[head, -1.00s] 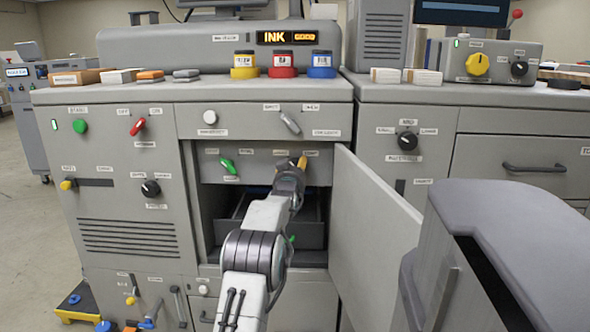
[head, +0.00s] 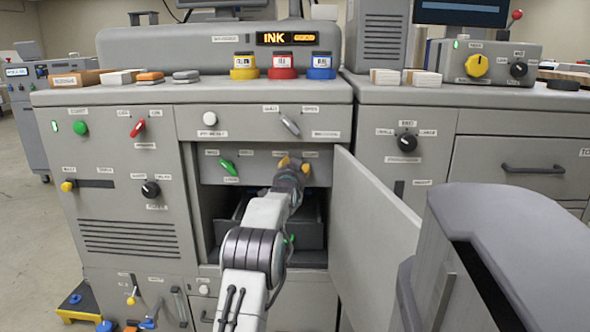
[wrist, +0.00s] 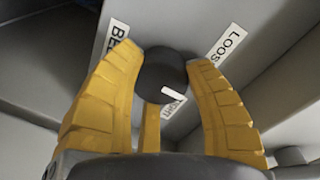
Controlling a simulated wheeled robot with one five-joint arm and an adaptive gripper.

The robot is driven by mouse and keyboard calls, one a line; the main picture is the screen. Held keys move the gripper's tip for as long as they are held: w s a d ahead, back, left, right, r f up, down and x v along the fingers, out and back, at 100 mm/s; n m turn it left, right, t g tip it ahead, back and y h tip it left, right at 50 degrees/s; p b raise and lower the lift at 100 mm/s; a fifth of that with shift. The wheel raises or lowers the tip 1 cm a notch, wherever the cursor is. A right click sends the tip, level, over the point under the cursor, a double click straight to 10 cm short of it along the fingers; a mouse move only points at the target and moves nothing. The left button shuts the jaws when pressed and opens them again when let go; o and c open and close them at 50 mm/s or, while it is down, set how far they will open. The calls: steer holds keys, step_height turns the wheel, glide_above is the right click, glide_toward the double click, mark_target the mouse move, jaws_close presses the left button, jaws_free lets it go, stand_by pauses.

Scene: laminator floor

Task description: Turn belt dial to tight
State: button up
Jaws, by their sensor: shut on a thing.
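The belt dial (wrist: 160,76) is a dark round knob with a white pointer mark, seen in the wrist view between my gripper's yellow fingers. My gripper (wrist: 164,62) is shut on it, one finger on each side. The white mark lies on the side by a partly covered label ending in "ight" (wrist: 174,108). A "LOOS" label (wrist: 226,45) is at upper right and a "BEL" label (wrist: 117,40) at upper left. In the head view my gripper (head: 293,164) is at the panel inside the open bay and hides the dial.
An open grey door (head: 372,210) stands just right of my arm. A green switch (head: 226,166) is left of the gripper on the same panel. A grey lever (head: 290,124) is above it, and a dark tray (head: 255,233) sits in the bay below.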

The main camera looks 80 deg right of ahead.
steer(key=shift+w, duration=0.2)
stand_by(0.3)
steer(key=o, duration=1.2)
steer(key=shift+a+r, duration=0.2)
steer(key=shift+a, duration=2.8)
steer(key=shift+a+r, duration=0.15)
steer(key=shift+a, duration=2.8)
